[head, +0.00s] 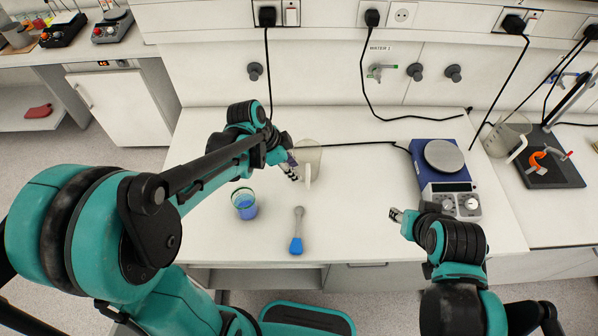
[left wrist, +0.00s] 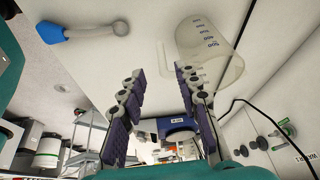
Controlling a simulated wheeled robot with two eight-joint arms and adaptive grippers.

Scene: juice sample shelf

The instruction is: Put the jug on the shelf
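A clear jug (head: 311,152) with a pale handle stands on the white bench, just beyond my left gripper (head: 294,172). In the left wrist view the jug (left wrist: 215,48) shows blue volume marks, beside and past the right-hand finger. My left gripper (left wrist: 160,76) has its fingers apart, with nothing held between them. Whether a finger touches the jug is unclear. My right gripper (head: 397,214) is above the bench to the right, away from the jug; its finger opening is too small to judge. An open shelf space (head: 25,98) shows under the far left counter; whether it is the task's shelf is unclear.
A blue-tinted cup (head: 244,205) and a blue-handled spoon (head: 297,232) stand and lie near the bench front. A blue hotplate or scale (head: 442,178) stands right. Another clear vessel (head: 507,138) is at far right. Black cables cross the back; the bench centre is clear.

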